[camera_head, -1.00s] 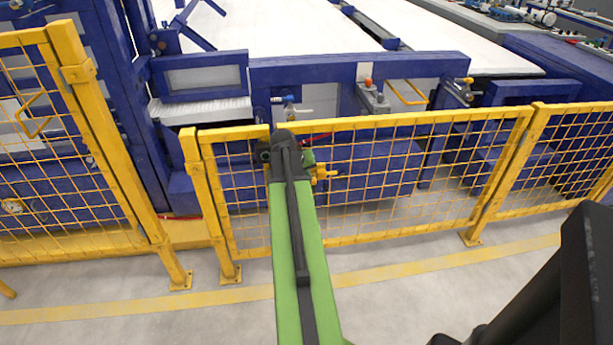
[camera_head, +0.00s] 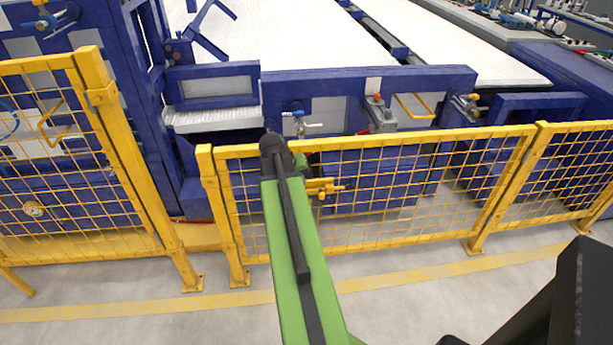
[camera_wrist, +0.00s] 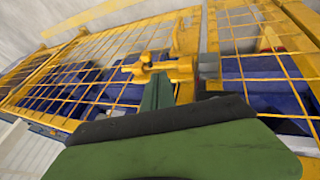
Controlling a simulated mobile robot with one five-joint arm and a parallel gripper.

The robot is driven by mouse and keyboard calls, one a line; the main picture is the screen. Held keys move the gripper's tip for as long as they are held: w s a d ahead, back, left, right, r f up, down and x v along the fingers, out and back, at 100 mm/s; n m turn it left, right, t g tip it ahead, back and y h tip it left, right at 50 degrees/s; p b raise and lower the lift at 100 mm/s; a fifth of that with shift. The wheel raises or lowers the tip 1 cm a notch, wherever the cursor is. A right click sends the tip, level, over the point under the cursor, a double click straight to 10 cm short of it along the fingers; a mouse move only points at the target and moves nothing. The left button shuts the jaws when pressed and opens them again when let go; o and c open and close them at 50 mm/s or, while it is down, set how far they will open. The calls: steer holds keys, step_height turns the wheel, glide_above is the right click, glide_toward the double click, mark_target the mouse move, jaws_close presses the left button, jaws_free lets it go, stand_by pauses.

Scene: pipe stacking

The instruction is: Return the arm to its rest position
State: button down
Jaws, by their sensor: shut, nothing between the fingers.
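My green arm with a black strip (camera_head: 296,245) reaches up the middle of the head view toward the yellow mesh fence. Its black joint (camera_head: 276,152) shows in front of the fence's top rail, and only a small green part shows beyond it. In the wrist view, my gripper (camera_wrist: 157,92) is a narrow dark green shape, shut and empty. It shows just below a yellow latch-like fitting on the fence (camera_wrist: 160,67); I cannot tell whether they touch. The same fitting shows right of the arm in the head view (camera_head: 325,188).
The yellow mesh fence (camera_head: 420,138) crosses the view, with a blue machine (camera_head: 365,80) and its white bed behind it. Another fence panel (camera_head: 130,160) stands at the left. Grey floor with a yellow line (camera_head: 400,280) is clear in front.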

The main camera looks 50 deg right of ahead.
steer(key=shift+p+v, duration=0.3)
steer(key=shift+v, duration=0.6)
steer(key=w+a+r+n+t+y+p, duration=0.15)
steer(key=w+a, duration=0.35)
steer(key=a, duration=0.5)
steer(key=w+a+r+n+p, duration=0.25)
steer(key=w+a, duration=0.35)
steer(key=a, duration=0.3)
steer(key=w+a+r+n+t+y+p, duration=0.1)
steer(key=w+a+r+n+p, duration=0.3)
steer(key=a, duration=0.6)
steer(key=s+a+f+g+y, duration=0.1)
steer(key=s+a, duration=0.1)
steer(key=a, duration=0.8)
steer(key=s+a+f+n+g+y, duration=0.1)
steer(key=s+a+y, duration=0.1)
steer(key=a, duration=0.8)
steer(key=shift+s+a+n+p, duration=0.2)
steer(key=shift+s+n+p, duration=0.1)
steer(key=shift+s+p, duration=0.05)
steer(key=shift+f, duration=0.15)
